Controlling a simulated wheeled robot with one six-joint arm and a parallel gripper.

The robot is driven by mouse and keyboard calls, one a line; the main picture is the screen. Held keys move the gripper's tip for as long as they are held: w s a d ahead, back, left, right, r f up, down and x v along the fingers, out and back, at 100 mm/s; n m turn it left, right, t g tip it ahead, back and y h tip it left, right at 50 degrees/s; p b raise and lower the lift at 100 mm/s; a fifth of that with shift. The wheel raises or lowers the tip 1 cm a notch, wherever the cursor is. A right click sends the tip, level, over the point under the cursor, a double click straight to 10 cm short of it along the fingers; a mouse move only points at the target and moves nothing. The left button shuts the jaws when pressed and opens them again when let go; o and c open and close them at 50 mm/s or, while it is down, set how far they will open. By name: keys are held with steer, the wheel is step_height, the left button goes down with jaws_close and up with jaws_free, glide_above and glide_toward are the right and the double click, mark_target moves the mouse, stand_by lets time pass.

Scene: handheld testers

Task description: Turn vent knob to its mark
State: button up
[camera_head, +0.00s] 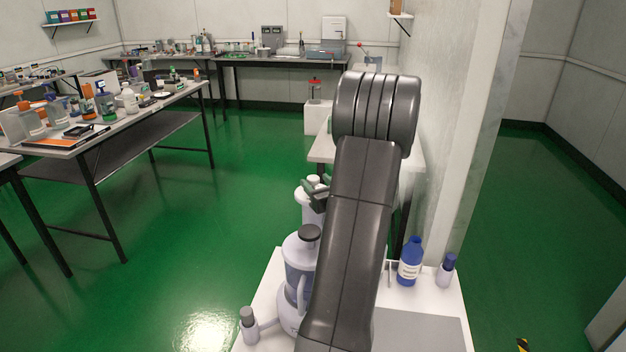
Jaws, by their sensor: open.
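No mark can be made out. My dark arm hides much of the middle.
A blue bottle (410,262) and a small blue-capped bottle (447,270) stand on the bench top (440,300) at right. A wall edge (465,150) rises behind them. A cluttered table (100,135) stands at left. Green floor between is clear.

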steer(key=shift+x, duration=1.45)
steer(key=shift+c, duration=0.4)
steer(key=c, duration=0.9)
steer(key=shift+o, duration=0.2)
steer(key=shift+r+n+g+y+p, duration=0.1)
steer(key=shift+n+g+y+p, duration=0.35)
steer(key=shift+y, duration=0.25)
steer(key=shift+n+y, duration=0.35)
steer(key=shift+y, duration=0.05)
steer(key=o, duration=0.9)
steer(key=shift+o, duration=0.2)
